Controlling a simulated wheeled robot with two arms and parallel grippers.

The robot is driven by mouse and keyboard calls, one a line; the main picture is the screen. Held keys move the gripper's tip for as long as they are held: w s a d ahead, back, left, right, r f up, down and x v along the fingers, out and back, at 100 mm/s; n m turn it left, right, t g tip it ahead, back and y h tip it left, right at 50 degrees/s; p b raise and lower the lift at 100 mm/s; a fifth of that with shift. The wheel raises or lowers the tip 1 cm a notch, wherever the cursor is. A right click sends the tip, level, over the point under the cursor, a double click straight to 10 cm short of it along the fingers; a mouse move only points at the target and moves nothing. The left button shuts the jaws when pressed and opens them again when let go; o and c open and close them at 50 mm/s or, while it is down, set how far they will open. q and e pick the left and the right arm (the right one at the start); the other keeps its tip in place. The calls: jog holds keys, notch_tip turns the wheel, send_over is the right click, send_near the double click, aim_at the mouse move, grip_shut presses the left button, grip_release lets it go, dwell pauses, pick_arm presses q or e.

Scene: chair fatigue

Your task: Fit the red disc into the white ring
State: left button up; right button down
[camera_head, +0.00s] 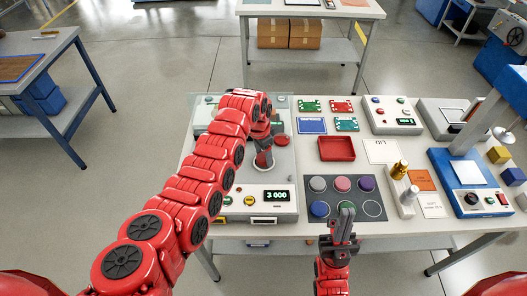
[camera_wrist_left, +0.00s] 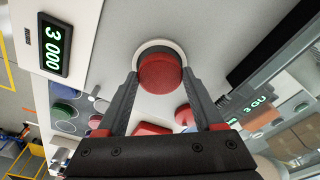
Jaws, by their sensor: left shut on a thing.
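My left gripper (camera_wrist_left: 160,78) is shut on the red disc (camera_wrist_left: 160,74), which sits between its fingertips in the left wrist view. The white ring (camera_wrist_left: 146,46) lies just beyond the disc, with a dark inside showing above it. The disc overlaps the ring's lower part in this view, and I cannot tell whether they touch. In the head view my left gripper (camera_head: 263,160) points down over the grey machine, where the arm hides much of the ring and disc. My right gripper (camera_head: 345,211) is shut and empty, in front of the mat of coloured discs.
The machine (camera_head: 237,203) has a lit display (camera_head: 277,196) reading 3 000. A red round part (camera_head: 282,140) stands right of my left gripper. A dark mat (camera_head: 374,210) with several discs, a red tray (camera_head: 352,157) and a blue press (camera_head: 471,204) lie to the right.

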pick_arm(q)
jog(key=shift+f, duration=0.1)
jog(key=shift+f+b, duration=0.55)
jog(key=shift+b, duration=0.05)
jog(key=o, duration=1.1)
jog(key=shift+s, duration=0.1)
jog(key=o, duration=0.4)
jog(key=shift+o, duration=0.2)
jog(key=shift+f, duration=0.1)
jog(key=shift+s, duration=0.1)
